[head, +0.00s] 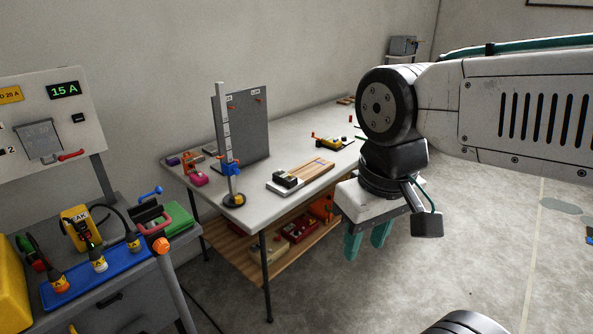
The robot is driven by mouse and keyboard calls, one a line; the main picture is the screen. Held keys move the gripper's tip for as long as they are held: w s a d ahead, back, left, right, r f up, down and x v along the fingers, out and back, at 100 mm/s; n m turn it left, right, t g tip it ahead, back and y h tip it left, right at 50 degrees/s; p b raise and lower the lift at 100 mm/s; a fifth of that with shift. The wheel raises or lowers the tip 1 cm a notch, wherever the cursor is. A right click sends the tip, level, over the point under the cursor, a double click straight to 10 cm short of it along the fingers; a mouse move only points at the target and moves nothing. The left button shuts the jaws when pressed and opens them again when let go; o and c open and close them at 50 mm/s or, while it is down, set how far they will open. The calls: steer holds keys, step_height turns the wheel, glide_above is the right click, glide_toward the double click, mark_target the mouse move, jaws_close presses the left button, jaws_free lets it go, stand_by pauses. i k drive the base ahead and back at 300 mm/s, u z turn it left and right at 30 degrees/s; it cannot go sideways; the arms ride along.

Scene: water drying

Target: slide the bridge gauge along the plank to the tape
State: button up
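A light wooden plank (309,171) lies on a pale base on the grey table. A small dark block (286,180), which looks like the bridge gauge, sits at the plank's near left end. I cannot make out the tape at this size. My gripper (367,243) has two teal fingers pointing down with a gap between them, and nothing shows between them. It hangs to the right of the table's front edge, apart from the plank and the gauge.
A height stand (225,150) and an upright grey panel (245,125) stand left of the plank. A yellow tool (329,143) lies behind it. A tool bench (120,270) stands at left. Floor at right is mostly clear.

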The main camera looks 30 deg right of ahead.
mark_target(283, 177)
steer(key=k, duration=0.35)
steer(key=z, duration=0.45)
steer(key=i, duration=0.55)
steer(key=z, duration=0.7)
steer(key=i, duration=0.75)
steer(key=u, duration=0.6)
steer(key=i, duration=0.75)
steer(key=u, duration=0.6)
